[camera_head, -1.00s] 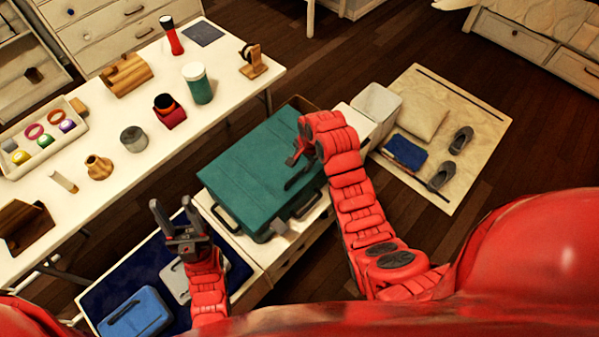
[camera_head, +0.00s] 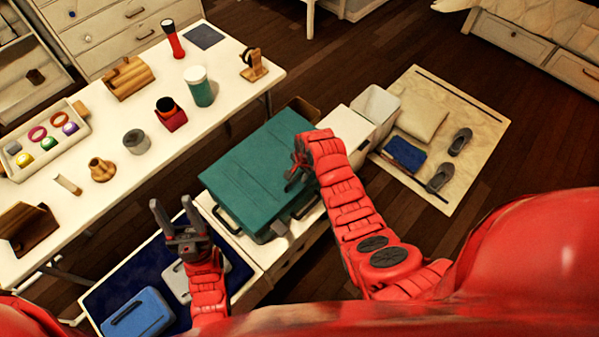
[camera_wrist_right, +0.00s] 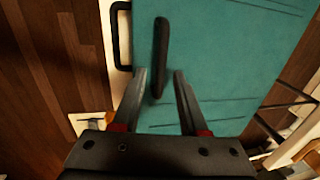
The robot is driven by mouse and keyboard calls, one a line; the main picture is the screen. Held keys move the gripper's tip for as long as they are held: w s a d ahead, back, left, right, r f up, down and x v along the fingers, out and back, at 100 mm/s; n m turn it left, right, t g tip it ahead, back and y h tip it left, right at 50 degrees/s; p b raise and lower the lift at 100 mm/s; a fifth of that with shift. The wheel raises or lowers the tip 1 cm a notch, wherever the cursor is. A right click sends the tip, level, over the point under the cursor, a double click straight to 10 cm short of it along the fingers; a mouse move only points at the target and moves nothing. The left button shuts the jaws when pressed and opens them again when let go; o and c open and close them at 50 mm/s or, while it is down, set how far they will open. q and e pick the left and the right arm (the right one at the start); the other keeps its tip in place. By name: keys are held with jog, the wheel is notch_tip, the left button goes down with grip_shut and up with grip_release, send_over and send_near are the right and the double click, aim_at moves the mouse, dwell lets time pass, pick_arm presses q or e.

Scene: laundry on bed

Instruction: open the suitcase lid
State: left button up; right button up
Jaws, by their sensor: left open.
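The teal suitcase (camera_head: 250,165) lies closed on a white surface (camera_head: 268,253) in the middle of the head view. My right gripper (camera_head: 290,183) is over the suitcase's right part, partly hidden by its own wrist. In the right wrist view, my right gripper (camera_wrist_right: 161,72) is open, with its fingers pointing at the teal face (camera_wrist_right: 215,55). A dark bar (camera_wrist_right: 160,45) lies between and beyond the fingertips; I cannot tell whether they touch it. A black handle (camera_wrist_right: 121,35) shows at the suitcase's edge. My left gripper (camera_head: 173,204) is open and empty, left of the suitcase.
A long white table (camera_head: 70,235) with several small objects runs along the left. A blue case (camera_head: 138,315) lies on a dark blue mat (camera_head: 105,287) at the lower left. A white bin (camera_head: 374,105) and a beige mat (camera_head: 470,105) with shoes are at the right.

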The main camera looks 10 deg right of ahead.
grip_shut()
dwell(1.2)
